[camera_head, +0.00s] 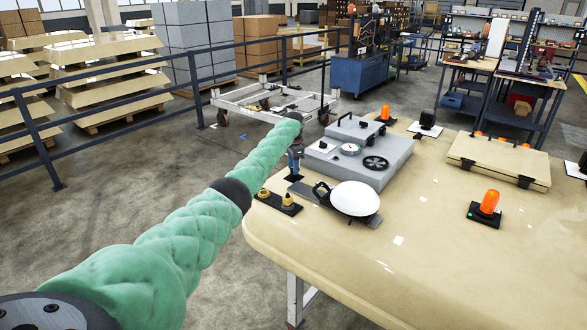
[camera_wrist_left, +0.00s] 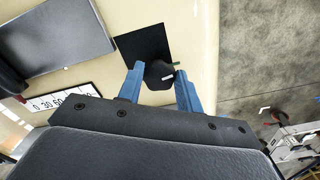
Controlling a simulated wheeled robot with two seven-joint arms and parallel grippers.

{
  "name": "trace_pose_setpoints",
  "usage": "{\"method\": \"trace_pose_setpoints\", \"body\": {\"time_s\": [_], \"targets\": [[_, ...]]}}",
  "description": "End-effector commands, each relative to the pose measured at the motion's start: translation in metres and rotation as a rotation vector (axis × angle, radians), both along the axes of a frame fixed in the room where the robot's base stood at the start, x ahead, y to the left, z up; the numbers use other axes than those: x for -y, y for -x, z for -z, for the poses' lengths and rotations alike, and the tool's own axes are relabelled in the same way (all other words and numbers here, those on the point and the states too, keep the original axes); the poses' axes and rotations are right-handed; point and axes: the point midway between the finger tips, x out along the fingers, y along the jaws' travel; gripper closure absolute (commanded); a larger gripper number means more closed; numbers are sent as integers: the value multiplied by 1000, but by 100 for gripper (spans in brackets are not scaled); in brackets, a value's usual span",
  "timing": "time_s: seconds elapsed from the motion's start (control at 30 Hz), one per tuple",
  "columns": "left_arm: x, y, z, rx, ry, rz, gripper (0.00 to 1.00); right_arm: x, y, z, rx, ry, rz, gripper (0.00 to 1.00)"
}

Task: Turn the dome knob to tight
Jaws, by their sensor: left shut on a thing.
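The dome knob (camera_wrist_left: 158,74) is a dark, rounded knob with a short white mark, on a black square plate (camera_wrist_left: 140,42) near the edge of the cream panel. My left gripper (camera_wrist_left: 160,84) has its two blue fingers on either side of the knob and is shut on it. In the head view the left gripper (camera_head: 295,160) is at the panel's left edge, just above the plate (camera_head: 293,178); the knob is hidden there behind the fingers. A small green mark (camera_wrist_left: 179,82) shows beside the knob. My right gripper is not in view.
A grey box (camera_head: 385,160) with a gauge and black handwheel stands just right of the gripper. A white dome-shaped item (camera_head: 355,198) and yellow-topped knobs (camera_head: 287,200) are in front. A numbered scale (camera_wrist_left: 60,99) lies near the fingers. An orange beacon (camera_head: 489,203) stands farther right.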

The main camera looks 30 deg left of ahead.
Motion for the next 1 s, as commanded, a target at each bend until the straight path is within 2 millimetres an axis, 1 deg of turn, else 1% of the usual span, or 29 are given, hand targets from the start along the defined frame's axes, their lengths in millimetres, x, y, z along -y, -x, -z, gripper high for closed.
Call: {"method": "trace_pose_setpoints", "body": {"time_s": [0.03,0.17,0.4,0.87,0.9,0.97,1.0], "targets": [[-1,-2,-4,8,-1,26,87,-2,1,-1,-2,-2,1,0],[-2,-2,-5,8,-1,86,87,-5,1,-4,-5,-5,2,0],[-2,-2,-5,8,-2,145,87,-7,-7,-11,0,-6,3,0],[-3,-2,-6,9,-2,156,87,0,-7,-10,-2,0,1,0],[-3,-2,-6,9,-2,155,59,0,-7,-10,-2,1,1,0],[-3,-2,-5,8,-2,155,47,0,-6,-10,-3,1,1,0],[-2,-2,-5,7,-3,155,43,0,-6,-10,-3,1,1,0]]}}
